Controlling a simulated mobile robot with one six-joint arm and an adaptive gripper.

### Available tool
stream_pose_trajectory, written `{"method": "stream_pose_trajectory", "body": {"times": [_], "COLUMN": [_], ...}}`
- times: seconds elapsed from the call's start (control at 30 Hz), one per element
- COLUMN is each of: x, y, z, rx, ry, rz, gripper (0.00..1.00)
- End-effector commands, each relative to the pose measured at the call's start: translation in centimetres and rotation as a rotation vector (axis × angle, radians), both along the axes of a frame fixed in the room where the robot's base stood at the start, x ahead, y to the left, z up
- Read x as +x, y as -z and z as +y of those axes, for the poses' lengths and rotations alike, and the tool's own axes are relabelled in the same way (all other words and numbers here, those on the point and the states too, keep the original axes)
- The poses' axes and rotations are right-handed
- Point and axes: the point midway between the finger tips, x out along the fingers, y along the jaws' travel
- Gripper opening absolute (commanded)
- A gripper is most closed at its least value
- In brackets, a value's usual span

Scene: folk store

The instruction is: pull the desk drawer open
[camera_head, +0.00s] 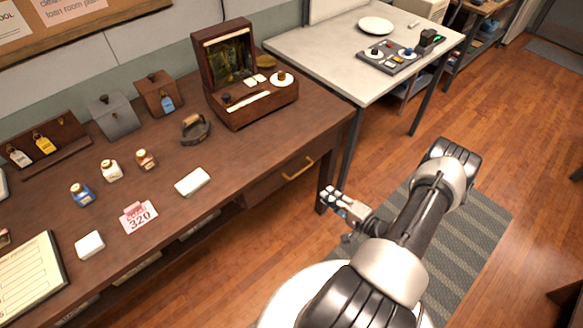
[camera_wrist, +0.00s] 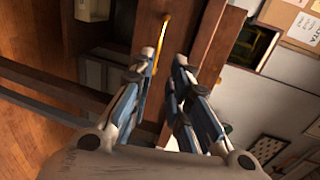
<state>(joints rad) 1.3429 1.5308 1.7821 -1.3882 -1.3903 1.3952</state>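The desk drawer (camera_head: 268,190) is set under the right end of the dark wooden desk top, and its front looks flush with the desk. Its brass bar handle (camera_head: 298,169) shows on the front. My gripper (camera_head: 331,198) is to the right of and in front of the handle, apart from it in the head view. In the wrist view the two blue-grey fingers of my gripper (camera_wrist: 160,68) are spread with a gap between them. The yellow handle (camera_wrist: 162,38) lies ahead, lined up with that gap. Whether the fingers reach around it is hard to tell.
The desk top (camera_head: 235,160) holds an open wooden box (camera_head: 252,108), small bottles, cards and a clipboard. A white-topped table (camera_head: 330,50) stands behind to the right. A desk leg (camera_head: 326,180) is close to my gripper. A striped mat (camera_head: 470,225) lies on the open floor.

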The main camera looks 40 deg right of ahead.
Motion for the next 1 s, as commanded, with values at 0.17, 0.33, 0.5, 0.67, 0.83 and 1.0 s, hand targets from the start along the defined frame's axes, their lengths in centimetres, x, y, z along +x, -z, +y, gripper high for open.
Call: {"method": "stream_pose_trajectory", "body": {"times": [0.17, 0.33, 0.5, 0.67, 0.83, 1.0], "x": [1.7, 5.2, 8.9, 12.2, 15.0, 16.5], "y": [0.5, 1.3, 2.1, 2.8, 3.4, 3.6], "z": [0.3, 0.7, 1.0, 1.2, 1.3, 1.4], "rx": [0.003, 0.002, 0.000, 0.000, 0.000, 0.001], "ry": [-0.004, -0.007, -0.006, -0.005, -0.003, -0.001], "rz": [-0.004, -0.003, -0.003, -0.003, -0.002, -0.002], "gripper": [0.17, 0.17, 0.17, 0.17, 0.17, 0.17]}}
